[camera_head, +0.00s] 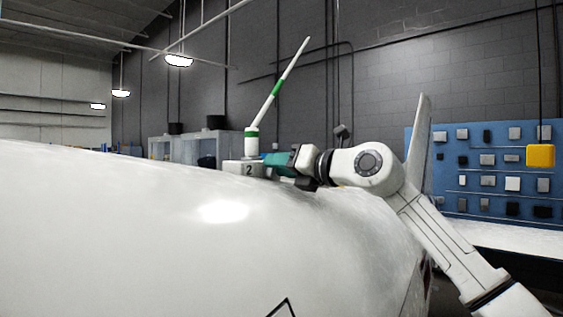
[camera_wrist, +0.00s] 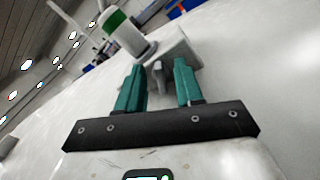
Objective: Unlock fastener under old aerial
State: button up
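The old aerial (camera_head: 266,102) is a thin white rod with green bands, leaning to the right. In the wrist view the aerial's thick lower end (camera_wrist: 125,32) and the base block (camera_wrist: 183,50) are just beyond my fingertips. My gripper (camera_head: 268,165) has teal fingers and is at the right side of the block. In the wrist view my gripper (camera_wrist: 159,68) has its fingers apart, with a small grey part (camera_wrist: 158,78) showing between them. I cannot tell whether that part is the fastener.
The housing curves down toward the right. A blue tool board (camera_head: 480,180) with a yellow box (camera_head: 540,156) hangs at the right wall. Grey shelving (camera_head: 190,146) stands behind the aerial. The air above the housing is clear to the left.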

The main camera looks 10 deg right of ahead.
jog(key=shift+c, duration=0.4)
grip_shut()
jog(key=shift+s+a+n+b, duration=0.1)
jog(key=shift+n+b, duration=0.35)
jog(key=shift+n, duration=0.95)
jog(key=shift+s+a+n+b, duration=0.1)
jog(key=shift+n+b, duration=0.35)
jog(key=shift+n, duration=0.95)
jog(key=shift+r, duration=0.1)
jog(key=shift+o, duration=0.4)
grip_release()
